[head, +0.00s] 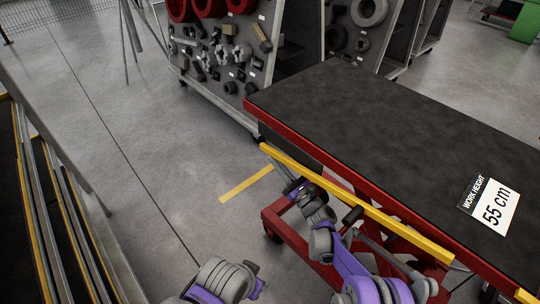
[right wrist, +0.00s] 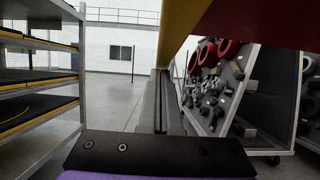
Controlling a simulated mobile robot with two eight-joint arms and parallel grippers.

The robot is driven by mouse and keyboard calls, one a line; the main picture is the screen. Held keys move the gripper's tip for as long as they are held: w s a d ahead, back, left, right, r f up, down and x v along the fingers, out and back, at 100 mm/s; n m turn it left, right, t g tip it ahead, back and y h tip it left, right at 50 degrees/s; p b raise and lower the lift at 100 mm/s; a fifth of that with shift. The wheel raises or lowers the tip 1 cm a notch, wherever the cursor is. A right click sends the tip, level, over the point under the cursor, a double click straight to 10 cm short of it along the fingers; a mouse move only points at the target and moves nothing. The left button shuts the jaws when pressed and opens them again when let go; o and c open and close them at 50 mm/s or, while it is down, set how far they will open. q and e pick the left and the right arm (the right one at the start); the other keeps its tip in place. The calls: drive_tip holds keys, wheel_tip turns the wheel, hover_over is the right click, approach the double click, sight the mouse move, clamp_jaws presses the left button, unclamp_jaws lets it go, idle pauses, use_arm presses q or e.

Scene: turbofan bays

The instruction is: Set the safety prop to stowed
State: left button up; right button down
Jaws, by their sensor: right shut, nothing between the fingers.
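A long yellow bar (head: 355,205) runs along the near side of a red lift table (head: 330,165) with a dark top; I take it for the safety prop, but cannot tell for certain. In the right wrist view a yellow beam (right wrist: 188,28) crosses the top, close above my fingers. My right gripper (head: 292,186) is just below the far end of the yellow bar, shut and empty. Its fingers (right wrist: 161,100) are together in the right wrist view, apart from the beam. Part of my left arm shows at the bottom of the head view, but its gripper does not.
A sign reading 55 cm (head: 492,208) lies on the table top. A parts rack (head: 225,65) stands behind, and a shelf (right wrist: 40,95) stands at the left. A black knob (head: 352,215) sits beside the yellow bar. Open floor (head: 150,150) lies left of the table.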

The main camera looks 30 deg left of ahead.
drive_tip(key=s+d+f+y+b, duration=0.2)
drive_tip(key=s+d+f+b, duration=0.15)
drive_tip(key=d+f, duration=0.85)
drive_tip(key=b+x, duration=0.2)
drive_tip(key=x, duration=1.2)
drive_tip(key=shift+r+t+b, duration=0.25)
drive_tip(key=shift+t+b, duration=0.05)
drive_tip(key=shift+r, duration=0.1)
drive_tip(key=r+p, duration=0.1)
drive_tip(key=r, duration=0.2)
drive_tip(key=a+r+p, duration=0.1)
drive_tip(key=r, duration=0.2)
drive_tip(key=shift+w+a+r, duration=0.15)
drive_tip(key=shift+w, duration=0.05)
